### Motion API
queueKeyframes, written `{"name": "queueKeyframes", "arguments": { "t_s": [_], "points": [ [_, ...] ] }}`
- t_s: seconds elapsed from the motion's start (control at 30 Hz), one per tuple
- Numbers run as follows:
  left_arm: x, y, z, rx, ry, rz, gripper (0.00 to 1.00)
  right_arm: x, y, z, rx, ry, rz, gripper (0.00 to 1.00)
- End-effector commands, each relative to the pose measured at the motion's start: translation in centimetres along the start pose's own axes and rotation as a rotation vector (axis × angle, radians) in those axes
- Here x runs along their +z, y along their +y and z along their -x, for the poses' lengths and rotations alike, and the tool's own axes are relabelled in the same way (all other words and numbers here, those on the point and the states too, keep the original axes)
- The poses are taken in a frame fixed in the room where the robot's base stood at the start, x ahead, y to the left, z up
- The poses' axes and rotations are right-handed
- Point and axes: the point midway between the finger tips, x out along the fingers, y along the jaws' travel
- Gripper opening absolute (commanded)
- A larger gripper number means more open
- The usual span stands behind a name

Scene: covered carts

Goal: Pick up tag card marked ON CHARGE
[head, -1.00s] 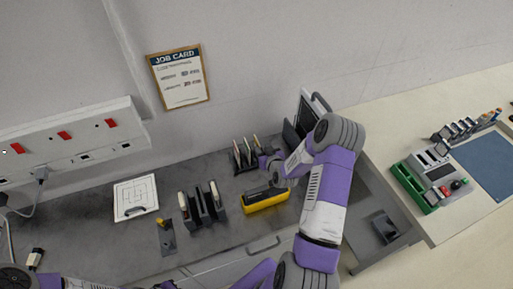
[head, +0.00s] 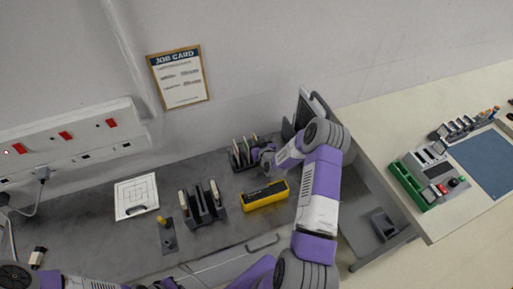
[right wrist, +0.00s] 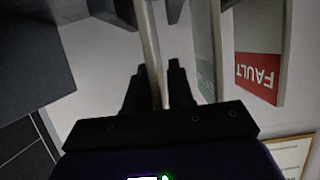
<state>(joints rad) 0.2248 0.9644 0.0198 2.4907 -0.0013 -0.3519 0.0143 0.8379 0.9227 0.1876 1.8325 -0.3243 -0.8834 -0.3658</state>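Several tag cards stand upright in a dark rack (head: 247,168) at the back of the grey bench in the head view. In the right wrist view a pale card (right wrist: 149,40) is seen edge-on, its face and words hidden. My right gripper (right wrist: 157,75) has its two fingers on either side of this card's edge, with narrow gaps visible. To its right are a card with a green part (right wrist: 205,72) and a red card reading FAULT (right wrist: 258,72). I cannot read ON CHARGE on any card. My left gripper is out of view.
A yellow-and-black device (head: 265,197) lies just in front of the rack. A dark screen (head: 304,112) stands close behind my right arm.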

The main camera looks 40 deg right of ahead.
Motion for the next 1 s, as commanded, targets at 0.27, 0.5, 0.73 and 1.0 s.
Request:
{"name": "queueKeyframes", "arguments": {
  "t_s": [0.27, 0.5, 0.73, 1.0],
  "points": [
    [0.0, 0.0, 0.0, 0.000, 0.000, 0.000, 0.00, 0.0, 0.0, 0.0, 0.000, 0.000, 0.000, 0.00],
    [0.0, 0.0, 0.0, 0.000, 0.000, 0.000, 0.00, -0.1, 0.0, 0.1, 0.000, 0.001, 0.000, 0.00],
    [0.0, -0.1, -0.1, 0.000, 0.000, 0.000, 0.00, -1.8, 0.0, 0.7, 0.000, 0.002, 0.002, 0.00],
    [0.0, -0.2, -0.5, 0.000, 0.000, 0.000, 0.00, -6.0, 0.1, 2.5, 0.001, 0.004, 0.003, 0.00]
  ]
}}
